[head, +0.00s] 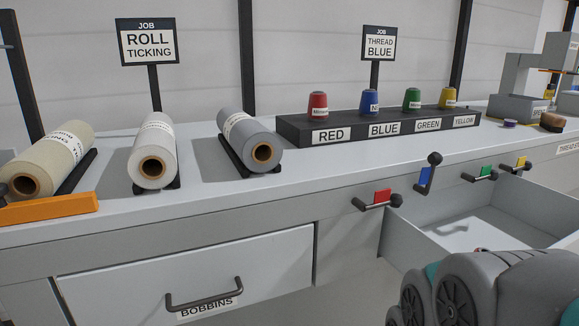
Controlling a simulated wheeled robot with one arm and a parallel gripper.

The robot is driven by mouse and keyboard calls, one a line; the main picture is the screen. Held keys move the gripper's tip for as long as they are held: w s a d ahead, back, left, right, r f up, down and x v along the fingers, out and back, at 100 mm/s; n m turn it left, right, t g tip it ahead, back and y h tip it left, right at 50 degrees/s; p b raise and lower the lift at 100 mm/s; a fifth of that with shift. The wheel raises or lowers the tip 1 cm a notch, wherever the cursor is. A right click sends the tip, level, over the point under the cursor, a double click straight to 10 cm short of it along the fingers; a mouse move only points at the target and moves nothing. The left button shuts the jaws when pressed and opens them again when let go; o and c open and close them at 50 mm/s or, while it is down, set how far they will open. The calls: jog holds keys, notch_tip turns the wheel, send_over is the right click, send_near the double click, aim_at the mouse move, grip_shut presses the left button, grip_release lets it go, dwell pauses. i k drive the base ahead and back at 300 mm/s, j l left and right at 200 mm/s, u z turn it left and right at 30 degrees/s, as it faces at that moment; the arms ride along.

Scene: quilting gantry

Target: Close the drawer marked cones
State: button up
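A grey drawer (408,236) stands pulled open below the counter at the right of the head view. Its inside looks empty apart from a pale flat patch on its floor. Its front face and any label on it are hidden or outside the picture, so I cannot read "cones" on it. My grey and teal arm covers the lower right corner, in front of part of this drawer. My gripper's fingers do not show.
A drawer marked BOBBINS (190,275) at the lower left looks shut. Above the open drawer are red (382,196), blue (425,178), green and yellow levers; the blue one points up. Fabric rolls (250,138) and a thread rack (345,131) with cones stand on the counter.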

aim_at(511, 212)
jog(key=z, duration=1.5)
